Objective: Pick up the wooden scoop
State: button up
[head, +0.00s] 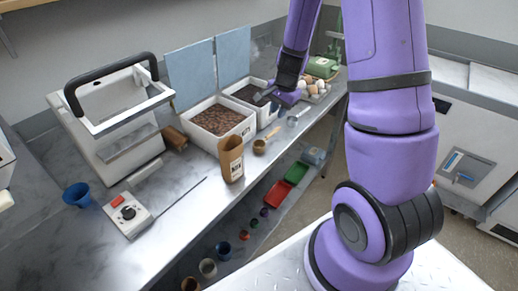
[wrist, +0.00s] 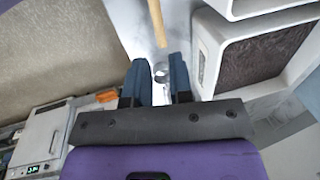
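The wooden scoop (head: 261,145) lies on the steel counter beside the white bins, its handle pointing to the back right. In the wrist view only its pale wooden handle (wrist: 157,24) shows, at the top centre; the bowl is out of that frame. My gripper (wrist: 159,70) is open, with a gap between its two dark blue fingers. The handle lies ahead of the fingertips, roughly in line with the gap, and is not between them. In the head view my gripper (head: 264,97) is over the far bin's edge, behind the scoop.
A small metal scoop (head: 296,119) lies behind the wooden one. A bin of brown beans (head: 223,143) and a second bin (head: 266,117) stand left of it. A kraft bag (head: 231,160) stands in front. Eggs (head: 314,86) and a green scale (head: 322,67) are farther back.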

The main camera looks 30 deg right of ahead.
aim_at(273, 132)
jog(key=shift+w+a+f, duration=0.1)
jog(key=shift+w+f, duration=0.2)
jog(key=shift+f, duration=1.5)
jog(key=shift+w+a+f, duration=0.1)
jog(key=shift+w+f, duration=0.2)
jog(key=shift+f, duration=1.5)
jog(key=shift+w+a+f, duration=0.1)
jog(key=shift+w+f, duration=0.2)
jog(key=shift+f, duration=1.5)
grip_shut()
